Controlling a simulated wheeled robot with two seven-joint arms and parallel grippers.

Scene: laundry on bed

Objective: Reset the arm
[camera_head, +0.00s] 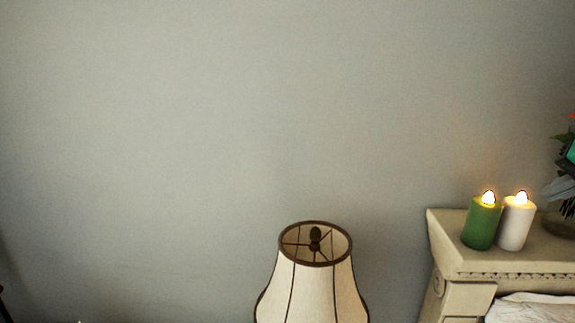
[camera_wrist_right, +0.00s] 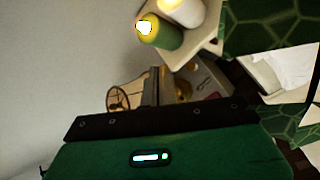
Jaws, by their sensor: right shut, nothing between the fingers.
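My right gripper (camera_wrist_right: 153,72) shows in the right wrist view, with its dark fingers together and nothing held between them. Its green body fills the bottom of that view. The fingers stand in front of the lamp's cream shade (camera_wrist_right: 118,97) and do not visibly grip it. In the head view no gripper shows clearly. My left gripper is not seen.
In the head view a cream lamp (camera_head: 312,292) stands low in the middle. A green candle (camera_head: 481,223) and a white candle (camera_head: 516,224), both lit, stand on a pale carved ledge (camera_head: 463,262) at right. A plant (camera_head: 566,190) is beside them. Bare grey wall fills the left.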

